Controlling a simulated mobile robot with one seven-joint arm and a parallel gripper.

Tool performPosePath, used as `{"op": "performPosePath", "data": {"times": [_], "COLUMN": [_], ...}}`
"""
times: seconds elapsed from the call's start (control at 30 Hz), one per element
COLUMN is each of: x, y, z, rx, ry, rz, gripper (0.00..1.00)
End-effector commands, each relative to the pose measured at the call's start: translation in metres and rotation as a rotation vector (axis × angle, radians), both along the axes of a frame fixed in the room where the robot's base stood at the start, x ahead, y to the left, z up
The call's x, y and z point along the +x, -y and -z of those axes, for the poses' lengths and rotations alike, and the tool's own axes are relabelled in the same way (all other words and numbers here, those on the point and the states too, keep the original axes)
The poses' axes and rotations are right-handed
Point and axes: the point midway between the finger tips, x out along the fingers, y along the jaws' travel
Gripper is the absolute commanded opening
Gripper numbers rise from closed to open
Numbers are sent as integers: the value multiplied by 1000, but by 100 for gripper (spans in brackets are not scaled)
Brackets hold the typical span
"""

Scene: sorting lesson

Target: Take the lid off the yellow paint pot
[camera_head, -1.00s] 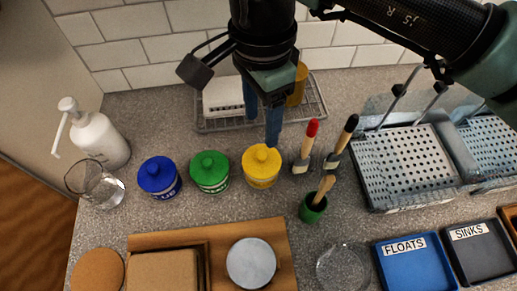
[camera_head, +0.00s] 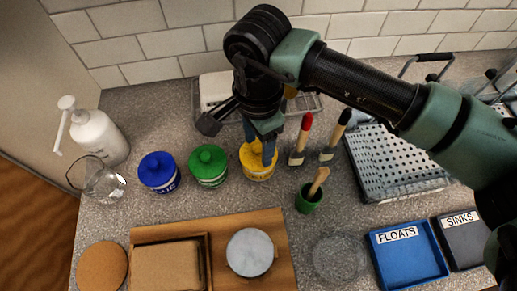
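The yellow paint pot (camera_head: 257,172) stands upright on the counter with its yellow lid (camera_head: 246,152) on top. My gripper (camera_head: 264,155) points down over this lid, with its blue fingers around the spot of the knob. The fingers and the gripper body hide most of the knob. I cannot tell whether the fingers are pressed on it or still apart. The green pot (camera_head: 208,172) and the blue pot (camera_head: 159,178) stand to the left, both with their lids on.
A wooden board (camera_head: 283,235) lies in front, with clear counter between.

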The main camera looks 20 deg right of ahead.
Motion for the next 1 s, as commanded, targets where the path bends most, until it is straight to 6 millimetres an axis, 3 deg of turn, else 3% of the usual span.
{"op": "performPosePath", "data": {"times": [0.03, 0.33, 0.77, 1.0], "x": [0, 0, 0, 1], "y": [0, 0, 1, 1], "z": [0, -1, -5, -45], "rx": [0, 0, -2, -5], "ry": [0, 0, 1, 3], "rz": [0, 1, 1, 2], "gripper": [54, 0, 0, 0]}}
